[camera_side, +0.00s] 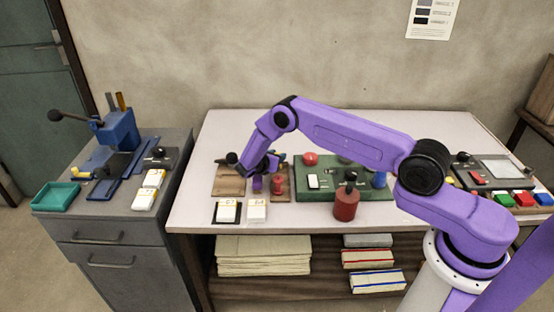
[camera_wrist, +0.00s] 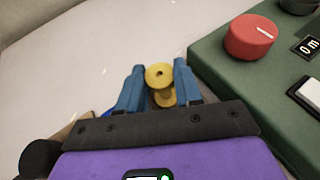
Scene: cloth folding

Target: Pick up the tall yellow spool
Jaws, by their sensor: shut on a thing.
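The yellow spool (camera_wrist: 159,76) stands between the two blue fingers in the wrist view, with its round top flange and centre hole facing the camera. My gripper (camera_wrist: 160,68) is shut on it. In the side view my gripper (camera_side: 272,162) is over the left part of the white table, near the wooden board. I cannot make out the yellow spool in the side view. A red spool (camera_side: 277,185) and a small purple spool-like piece (camera_side: 257,183) show just below my gripper there.
A green panel (camera_side: 325,190) with a red knob (camera_wrist: 252,37) lies right of my gripper. A dark red canister (camera_side: 346,205) stands at its front edge. The table behind my gripper is clear.

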